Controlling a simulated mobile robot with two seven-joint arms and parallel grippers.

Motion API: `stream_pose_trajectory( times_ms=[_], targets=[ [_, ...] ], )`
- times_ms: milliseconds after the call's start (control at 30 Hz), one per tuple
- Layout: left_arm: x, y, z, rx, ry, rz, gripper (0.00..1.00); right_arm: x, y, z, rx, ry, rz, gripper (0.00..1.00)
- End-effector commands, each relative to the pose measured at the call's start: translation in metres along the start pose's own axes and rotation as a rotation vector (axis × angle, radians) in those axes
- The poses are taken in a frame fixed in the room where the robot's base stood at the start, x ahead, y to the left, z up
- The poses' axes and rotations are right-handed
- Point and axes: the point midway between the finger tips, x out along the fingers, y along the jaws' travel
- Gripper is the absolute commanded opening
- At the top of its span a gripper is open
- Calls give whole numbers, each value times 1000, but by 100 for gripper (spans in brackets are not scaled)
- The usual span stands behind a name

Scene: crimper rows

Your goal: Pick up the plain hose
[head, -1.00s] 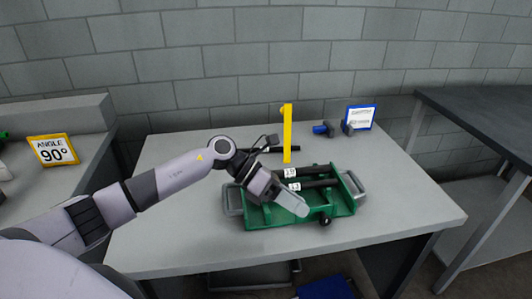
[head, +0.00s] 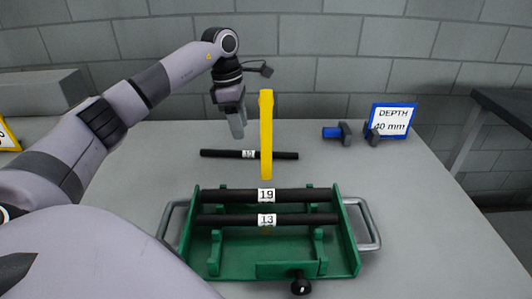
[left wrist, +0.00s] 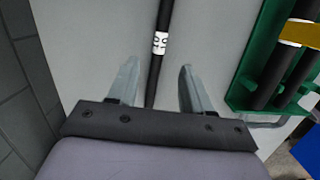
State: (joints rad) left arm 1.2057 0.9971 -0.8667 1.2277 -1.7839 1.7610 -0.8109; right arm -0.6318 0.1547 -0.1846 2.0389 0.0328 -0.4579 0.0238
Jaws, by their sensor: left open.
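A black hose (head: 222,154) with a small white label lies by itself on the grey table, behind the green rack. It also shows in the left wrist view (left wrist: 165,18), running between the two fingers; its label is too small to read surely. My left gripper (head: 237,132) is open and empty, pointing down above the table near this hose's left part. In the left wrist view the open fingers (left wrist: 158,78) stand on either side of the hose. Two more black hoses, labelled 19 (head: 228,196) and 13 (head: 228,220), lie across the green rack (head: 345,245). My right gripper is not seen.
A yellow upright bar (head: 266,130) stands close to the loose hose's middle. A blue-and-black fitting (head: 332,132) and a blue-framed sign reading DEPTH 40 mm (head: 391,119) are at the back right. The grey block wall rises behind. The table's right side is clear.

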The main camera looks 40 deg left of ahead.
Motion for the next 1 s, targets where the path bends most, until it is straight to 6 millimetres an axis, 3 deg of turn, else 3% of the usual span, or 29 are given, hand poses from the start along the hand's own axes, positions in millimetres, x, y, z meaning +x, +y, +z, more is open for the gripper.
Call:
stream_pose_trajectory(
  times_ms=[400, 700, 933, 967, 1000],
  targets=[
    [32, -1, -1, -1, 4, 0, 50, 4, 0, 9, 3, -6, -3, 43],
    [73, -5, 0, -1, 4, -1, 50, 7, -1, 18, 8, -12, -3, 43],
    [75, -4, 1, -1, 3, 2, 50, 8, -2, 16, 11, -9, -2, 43],
    [75, -5, 1, -1, 3, 2, 46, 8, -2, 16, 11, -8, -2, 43],
    [75, -5, 1, -1, 3, 2, 33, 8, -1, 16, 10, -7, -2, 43]
  ],
)
